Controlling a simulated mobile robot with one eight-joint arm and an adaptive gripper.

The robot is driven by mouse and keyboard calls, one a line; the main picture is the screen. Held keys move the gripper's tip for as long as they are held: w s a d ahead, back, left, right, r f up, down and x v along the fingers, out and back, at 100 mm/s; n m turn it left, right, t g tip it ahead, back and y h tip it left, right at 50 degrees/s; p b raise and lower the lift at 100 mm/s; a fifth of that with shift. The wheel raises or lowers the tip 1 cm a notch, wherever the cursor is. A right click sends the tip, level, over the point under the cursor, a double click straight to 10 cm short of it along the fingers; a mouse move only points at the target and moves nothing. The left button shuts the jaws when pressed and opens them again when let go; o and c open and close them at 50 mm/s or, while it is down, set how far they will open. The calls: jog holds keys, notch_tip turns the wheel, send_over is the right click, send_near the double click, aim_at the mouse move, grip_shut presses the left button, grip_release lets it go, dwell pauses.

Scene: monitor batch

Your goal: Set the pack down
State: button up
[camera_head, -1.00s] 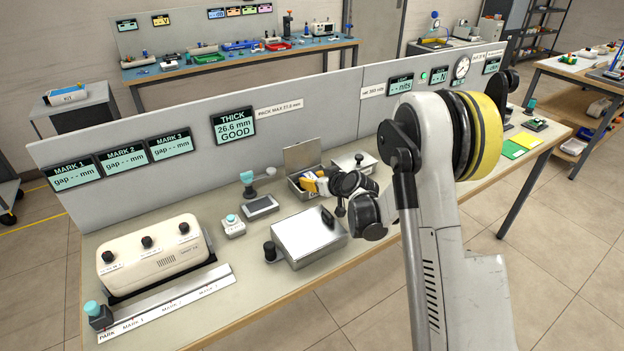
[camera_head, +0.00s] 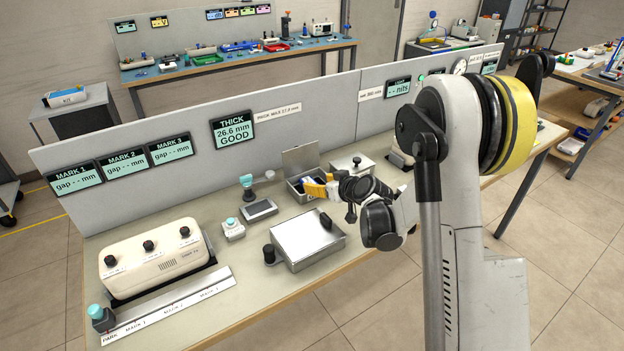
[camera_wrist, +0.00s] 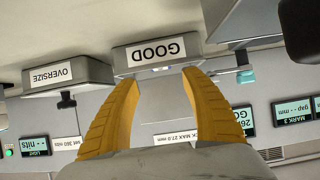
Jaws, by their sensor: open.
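My gripper (camera_head: 317,187) is open, its yellow fingers at the bin with the raised lid (camera_head: 300,158) in the head view. In the wrist view, which is upside down, the spread fingers (camera_wrist: 160,80) point at the front of this bin (camera_wrist: 122,60), labelled GOOD. The THICK display (camera_head: 233,130) reads 26.6 mm GOOD.
The closed OVERSIZE bin (camera_wrist: 85,75) stands beside the GOOD bin; in the head view a closed bin (camera_head: 352,163) stands just right. A larger lidded metal box (camera_head: 300,245) is in front. A small scale-like device (camera_head: 260,208) stands to the left. The bench front edge is clear.

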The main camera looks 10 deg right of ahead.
jog(key=p+v, duration=0.1)
jog(key=v, duration=0.5)
jog(key=shift+w+r, duration=0.1)
jog(key=s+a+r+m+g+h, duration=0.1)
jog(key=s+a+r+g, duration=0.3)
jog(key=s+r, duration=0.95)
jog(key=s+m+h, duration=0.2)
jog(key=s, duration=1.7)
jog(key=shift+f+m+g+h, duration=0.3)
jog(key=shift+f+h, duration=0.1)
